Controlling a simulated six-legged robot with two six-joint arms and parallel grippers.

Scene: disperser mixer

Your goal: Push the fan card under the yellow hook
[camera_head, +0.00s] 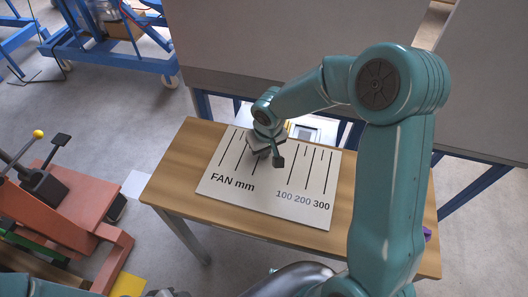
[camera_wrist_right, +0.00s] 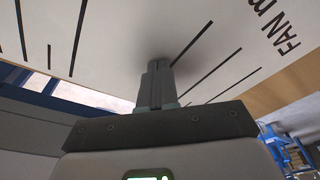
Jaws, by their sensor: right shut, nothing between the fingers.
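The fan card (camera_head: 262,190) is a large white sheet with black lines and the print "FAN mm" and "100 200 300". It lies flat on the wooden table. No yellow hook can be made out clearly. My left gripper is out of view.
The wooden table (camera_head: 172,177) has bare strips left and right of the card. A small purple item (camera_head: 427,234) is at the right edge. Grey panels (camera_head: 250,45) stand behind. A red machine (camera_head: 80,215) with a yellow-knobbed lever (camera_head: 38,134) stands at the left.

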